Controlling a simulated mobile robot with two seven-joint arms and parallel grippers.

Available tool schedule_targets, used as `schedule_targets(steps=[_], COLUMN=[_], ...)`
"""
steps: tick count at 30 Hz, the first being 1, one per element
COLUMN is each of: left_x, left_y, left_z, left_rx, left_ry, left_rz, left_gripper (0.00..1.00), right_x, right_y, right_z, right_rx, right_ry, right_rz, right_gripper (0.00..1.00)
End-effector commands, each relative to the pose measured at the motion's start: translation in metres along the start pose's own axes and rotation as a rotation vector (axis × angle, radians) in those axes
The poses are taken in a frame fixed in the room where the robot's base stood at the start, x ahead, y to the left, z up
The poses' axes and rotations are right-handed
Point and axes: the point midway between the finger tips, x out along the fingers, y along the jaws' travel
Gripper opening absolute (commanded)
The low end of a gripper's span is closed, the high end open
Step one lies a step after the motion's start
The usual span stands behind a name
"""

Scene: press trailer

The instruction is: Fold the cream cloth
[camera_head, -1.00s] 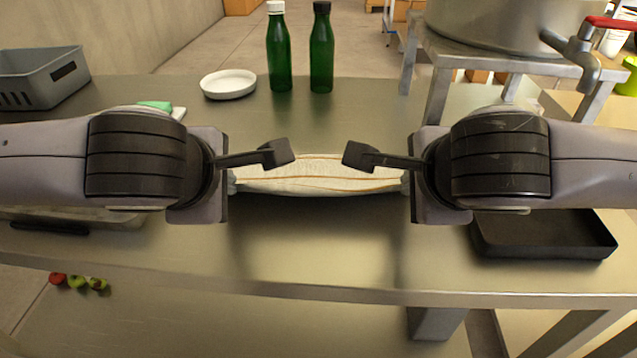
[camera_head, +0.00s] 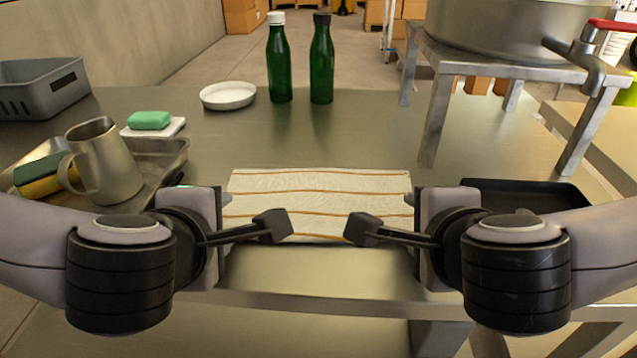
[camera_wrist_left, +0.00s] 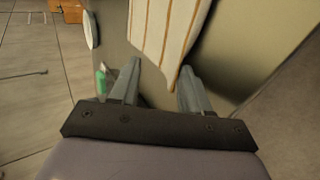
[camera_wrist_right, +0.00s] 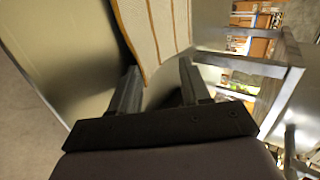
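The cream cloth (camera_head: 320,190) with orange-brown stripes lies spread on the metal table in the head view. Its near edge shows between my two grippers. My left gripper (camera_head: 270,227) is at its near left corner, and my right gripper (camera_head: 365,229) at its near right corner. In the left wrist view the fingers (camera_wrist_left: 158,86) stand apart, with a corner of the cloth (camera_wrist_left: 170,35) reaching toward the gap. In the right wrist view the fingers (camera_wrist_right: 158,84) also stand apart, with a cloth corner (camera_wrist_right: 152,35) near the gap. Contact with the fingers is unclear.
A metal tray (camera_head: 168,160) with a jug (camera_head: 108,165) and a sponge (camera_head: 40,175) is at left. A green block (camera_head: 149,120), a white dish (camera_head: 228,96) and green bottles (camera_head: 280,60) stand behind. A black tray (camera_head: 525,195) and a stand (camera_head: 440,115) with a pot are at right.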

Motion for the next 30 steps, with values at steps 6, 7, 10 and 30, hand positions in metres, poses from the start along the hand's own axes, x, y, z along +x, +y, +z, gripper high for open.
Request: schedule_targets(steps=[6, 7, 10, 30], left_x=[0.0, 0.0, -0.003, -0.084], left_y=[0.0, 0.0, 0.003, 0.05], left_z=[0.0, 0.0, 0.0, 0.001], left_rx=[0.0, 0.0, -0.001, 0.0], left_ry=[0.0, 0.0, 0.0, -0.001], left_rz=[0.0, 0.0, 0.002, 0.002], left_gripper=[0.47, 0.47, 0.47, 0.47], right_x=[0.0, 0.0, -0.003, -0.084], right_y=[0.0, 0.0, -0.003, -0.05], right_z=[0.0, 0.0, 0.0, -0.001], right_rx=[0.0, 0.0, 0.001, -0.001], right_ry=[0.0, 0.0, -0.001, 0.0], right_rz=[0.0, 0.0, -0.001, -0.001], right_gripper=[0.47, 0.47, 0.47, 0.47])
